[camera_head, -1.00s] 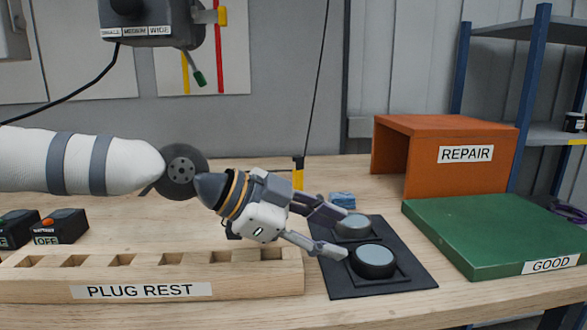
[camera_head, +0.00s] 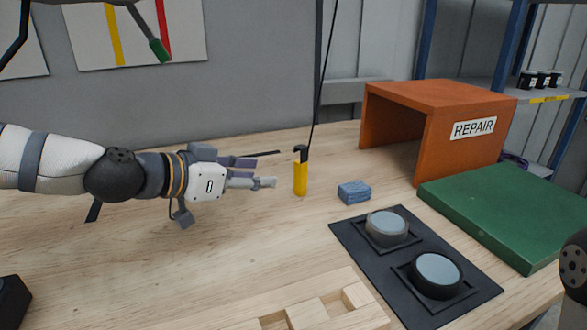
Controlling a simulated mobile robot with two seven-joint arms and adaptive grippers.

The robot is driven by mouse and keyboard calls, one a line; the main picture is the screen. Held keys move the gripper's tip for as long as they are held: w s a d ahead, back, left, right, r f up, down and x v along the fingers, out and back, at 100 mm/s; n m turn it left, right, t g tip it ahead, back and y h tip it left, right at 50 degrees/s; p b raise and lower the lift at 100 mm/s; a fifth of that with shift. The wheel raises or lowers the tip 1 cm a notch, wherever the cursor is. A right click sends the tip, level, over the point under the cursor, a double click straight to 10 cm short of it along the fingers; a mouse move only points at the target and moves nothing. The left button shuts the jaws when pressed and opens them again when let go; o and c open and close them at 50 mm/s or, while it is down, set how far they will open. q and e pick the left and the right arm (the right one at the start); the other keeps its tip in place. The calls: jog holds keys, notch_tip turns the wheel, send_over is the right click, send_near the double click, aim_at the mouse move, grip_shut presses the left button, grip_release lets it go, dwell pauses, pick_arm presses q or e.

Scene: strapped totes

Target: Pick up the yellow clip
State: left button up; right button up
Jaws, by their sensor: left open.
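The yellow clip (camera_head: 300,178) has a black top and hangs upright or stands at the end of a black cord, near the middle of the wooden table. My left gripper (camera_head: 270,169) comes in from the left, roughly level, with its fingers pointing right toward the clip. It is open and empty. Its fingertips are just left of the clip and look apart from it; the exact depth gap is hard to judge. My right gripper is out of view; only a dark rounded part of what seems my right arm shows at the right edge.
A blue block (camera_head: 354,192) lies right of the clip. A black pad (camera_head: 405,253) with two round grey-topped buttons is nearer. The orange REPAIR box (camera_head: 474,155) and green board (camera_head: 515,215) are at right. A slotted wooden rack (camera_head: 345,318) is in front. The cord rises above the clip.

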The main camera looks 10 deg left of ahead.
aim_at(297, 182)
pick_arm(q)
jog(key=x, duration=0.2)
jog(key=f+b+x, duration=0.1)
jog(key=x, duration=0.3)
jog(key=shift+s+d+f+b, duration=0.2)
jog(key=shift+s+b, duration=0.1)
jog(key=shift+w+d, duration=0.15)
jog(key=shift+w, duration=0.2)
jog(key=b+x, duration=0.1)
jog(key=x, duration=0.3)
jog(key=shift+d+f, duration=0.1)
jog(key=shift+f, duration=0.2)
jog(key=shift+w+d, duration=0.1)
jog(key=shift+w, duration=0.15)
jog(key=shift+r, duration=0.2)
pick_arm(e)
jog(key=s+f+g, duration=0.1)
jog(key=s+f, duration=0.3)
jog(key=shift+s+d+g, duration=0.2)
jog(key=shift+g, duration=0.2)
pick_arm(q)
grip_shut()
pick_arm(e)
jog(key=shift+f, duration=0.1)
